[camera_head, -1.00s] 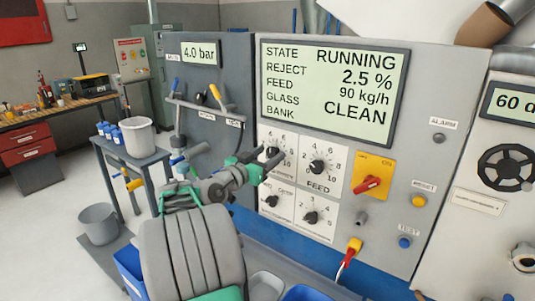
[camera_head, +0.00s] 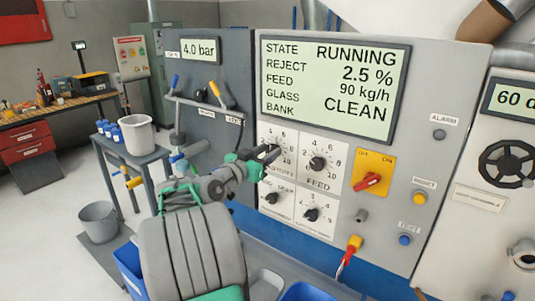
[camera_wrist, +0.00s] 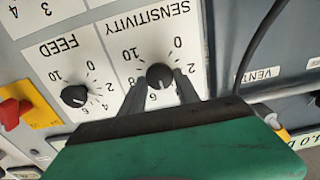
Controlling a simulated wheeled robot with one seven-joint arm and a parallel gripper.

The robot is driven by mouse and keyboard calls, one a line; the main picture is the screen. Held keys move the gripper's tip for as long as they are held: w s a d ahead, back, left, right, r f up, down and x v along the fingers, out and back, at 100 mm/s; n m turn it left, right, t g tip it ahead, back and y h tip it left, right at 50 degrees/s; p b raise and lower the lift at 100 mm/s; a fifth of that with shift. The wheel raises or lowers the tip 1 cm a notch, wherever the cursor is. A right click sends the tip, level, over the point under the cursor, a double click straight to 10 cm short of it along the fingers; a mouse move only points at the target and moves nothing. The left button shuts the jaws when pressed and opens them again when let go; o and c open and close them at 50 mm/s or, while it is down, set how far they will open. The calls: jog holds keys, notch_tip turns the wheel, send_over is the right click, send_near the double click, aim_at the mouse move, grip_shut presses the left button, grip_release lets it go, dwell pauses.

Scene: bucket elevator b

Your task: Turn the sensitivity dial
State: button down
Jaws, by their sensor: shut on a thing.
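The sensitivity dial is a small black knob on a white scale plate; in the wrist view the knob (camera_wrist: 158,74) shows upside down between my fingertips, under the word SENSITIVITY. My gripper (camera_wrist: 161,84) has one dark finger on each side of the knob and is shut on it. In the head view my gripper (camera_head: 269,154) reaches the upper left plate of the panel and hides most of the knob. I cannot clearly read where its pointer stands.
The feed dial (camera_head: 317,164) sits just right of it, with two more dials below. A red switch on a yellow plate (camera_head: 368,181) is further right. The display (camera_head: 333,88) above reads RUNNING, 2.5 %, 90 kg/h, CLEAN. A grey panel with handles (camera_head: 205,95) is left.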

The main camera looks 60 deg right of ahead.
jog(key=m+b, duration=0.3)
jog(key=b, duration=0.6)
jog(key=m+b, duration=0.4)
jog(key=b, duration=0.5)
jog(key=shift+s+f+m, duration=0.15)
jog(key=shift+f+m, duration=0.05)
jog(key=shift+m, duration=0.1)
jog(key=shift+r+b, duration=0.1)
jog(key=shift+b, duration=0.2)
jog(key=c, duration=0.9)
grip_release()
jog(key=shift+a, duration=0.15)
